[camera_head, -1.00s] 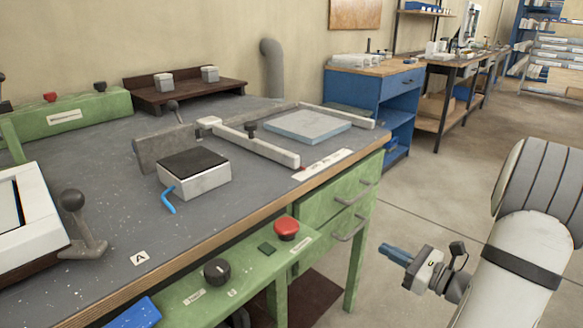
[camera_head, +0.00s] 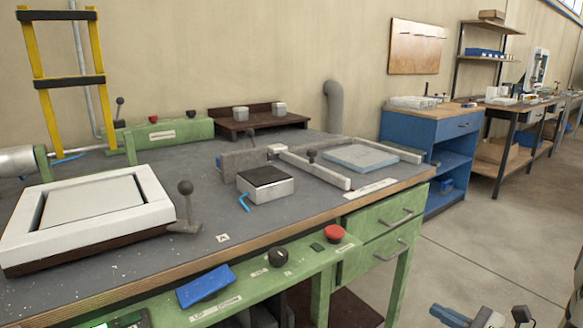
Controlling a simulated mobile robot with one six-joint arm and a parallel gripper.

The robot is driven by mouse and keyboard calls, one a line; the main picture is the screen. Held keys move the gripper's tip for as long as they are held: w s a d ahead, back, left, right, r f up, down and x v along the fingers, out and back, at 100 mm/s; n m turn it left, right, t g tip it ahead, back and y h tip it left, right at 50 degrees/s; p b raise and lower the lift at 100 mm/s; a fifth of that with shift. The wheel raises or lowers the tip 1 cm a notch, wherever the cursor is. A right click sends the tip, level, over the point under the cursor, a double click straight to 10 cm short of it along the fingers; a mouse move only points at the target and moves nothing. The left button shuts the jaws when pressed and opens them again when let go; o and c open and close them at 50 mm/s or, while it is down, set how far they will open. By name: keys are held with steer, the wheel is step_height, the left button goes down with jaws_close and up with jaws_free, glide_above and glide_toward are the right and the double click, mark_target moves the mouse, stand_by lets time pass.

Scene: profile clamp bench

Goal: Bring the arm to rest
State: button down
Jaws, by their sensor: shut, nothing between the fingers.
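My gripper (camera_head: 448,316) shows only in part at the bottom right edge of the head view, with its blue fingers pointing left. It is shut with nothing between the fingers. It is over the floor, to the right of the green bench (camera_head: 385,224) and apart from it.
The bench top (camera_head: 130,262) bears a white framed panel (camera_head: 160,208), a black-topped block (camera_head: 267,190), a blue hex key (camera_head: 243,201), and a grey-blue plate (camera_head: 360,157) between rails. A red button (camera_head: 334,233) sits on the bench front. Floor (camera_head: 470,235) at right is clear.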

steer(key=s+a+r+n+g+h+p, duration=0.1)
steer(key=s+a+r+n+g+p, duration=0.3)
steer(key=a+r+n+g+p, duration=0.3)
steer(key=s+a+r+n+g+p, duration=0.4)
steer(key=a+r+n+g+p, duration=0.15)
steer(key=a+r, duration=0.35)
steer(key=s+r+n+t+h+p, duration=0.1)
steer(key=s+r+n+h+p, duration=0.1)
steer(key=r+n+h+p, duration=0.3)
steer(key=s+a+r+n+h+p, duration=0.1)
steer(key=s+r+n+h+p, duration=0.2)
steer(key=r+n+p, duration=0.7)
steer(key=shift+s+r+t+h+p, duration=0.35)
steer(key=shift+r+h+p, duration=0.2)
steer(key=shift+r+h, duration=0.45)
steer(key=shift+a+f, duration=0.1)
